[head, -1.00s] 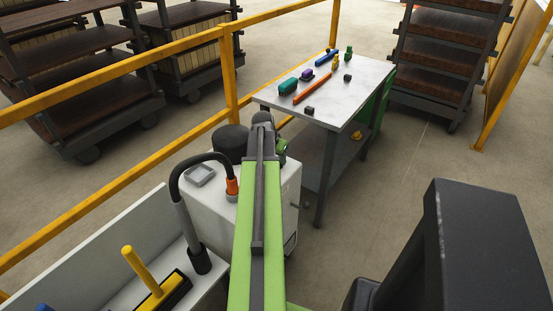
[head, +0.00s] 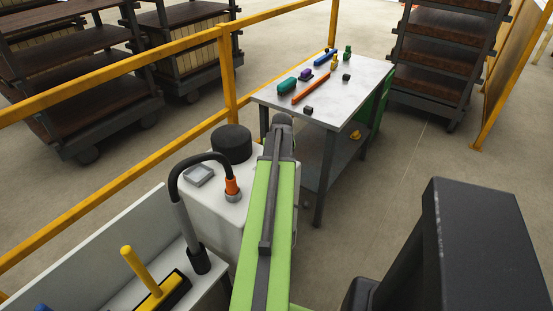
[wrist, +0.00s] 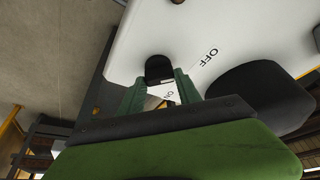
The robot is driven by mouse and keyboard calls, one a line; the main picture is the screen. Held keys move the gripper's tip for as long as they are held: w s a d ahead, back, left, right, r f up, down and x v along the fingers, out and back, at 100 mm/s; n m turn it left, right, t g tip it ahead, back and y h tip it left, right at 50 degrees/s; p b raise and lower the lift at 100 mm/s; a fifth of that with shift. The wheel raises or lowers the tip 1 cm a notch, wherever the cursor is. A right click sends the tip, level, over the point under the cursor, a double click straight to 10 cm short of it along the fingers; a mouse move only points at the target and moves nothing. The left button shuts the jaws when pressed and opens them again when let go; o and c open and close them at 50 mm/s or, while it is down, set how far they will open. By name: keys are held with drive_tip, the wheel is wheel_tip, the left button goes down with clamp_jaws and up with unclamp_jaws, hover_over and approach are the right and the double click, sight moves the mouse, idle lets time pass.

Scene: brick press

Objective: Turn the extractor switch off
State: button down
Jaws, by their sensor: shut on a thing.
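The extractor is a white box (head: 215,210) with a round black cap, left of my arm in the head view. In the wrist view its white face (wrist: 235,25) carries the word OFF at the right of the switch and a label reading ON between my fingers. The dark switch (wrist: 158,68) sits between the green fingertips of my gripper (wrist: 158,88), which is shut on it. Which mark the switch points to is hard to tell. In the head view my arm hides the gripper and the switch.
A metal table (head: 340,95) with coloured tools stands just beyond. A yellow railing (head: 228,75) runs along the left. Open floor (head: 380,210) lies to the right.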

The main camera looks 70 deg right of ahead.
drive_tip(key=shift+w, duration=0.15)
idle(0.3)
drive_tip(key=c, duration=0.8)
unclamp_jaws()
drive_tip(key=shift+c, duration=0.2)
drive_tip(key=p+v, duration=1.6)
drive_tip(key=v, duration=0.1)
drive_tip(key=shift+r, duration=0.25)
drive_tip(key=shift+d, duration=0.1)
